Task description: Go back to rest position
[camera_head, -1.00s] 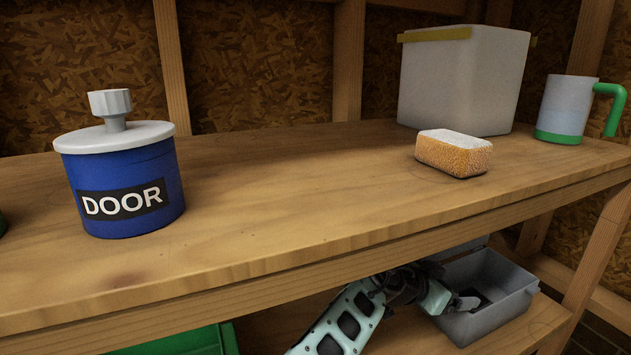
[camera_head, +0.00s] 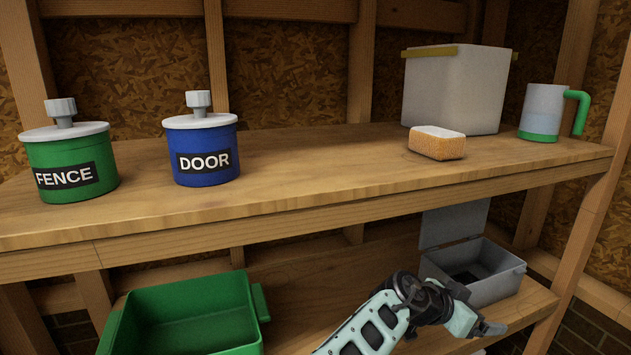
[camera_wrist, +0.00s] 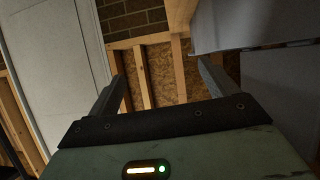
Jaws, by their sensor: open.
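My gripper (camera_wrist: 160,92) is open in the wrist view, with nothing between its two fingers. In the head view my gripper (camera_head: 490,328) is at the lower right, low in front of the lower shelf. It is just in front of and below a grey box (camera_head: 497,286) with a raised lid (camera_head: 452,238). A grey surface fills the right side of the wrist view; I cannot tell for certain what it is.
On the upper shelf (camera_head: 310,180) stand a green FENCE canister (camera_head: 75,185), a blue DOOR canister (camera_head: 207,175), a sponge (camera_head: 436,146), a pale bin (camera_head: 455,100) and a mug (camera_head: 542,112). A green tub (camera_head: 185,295) sits below left. Wooden posts flank the shelves.

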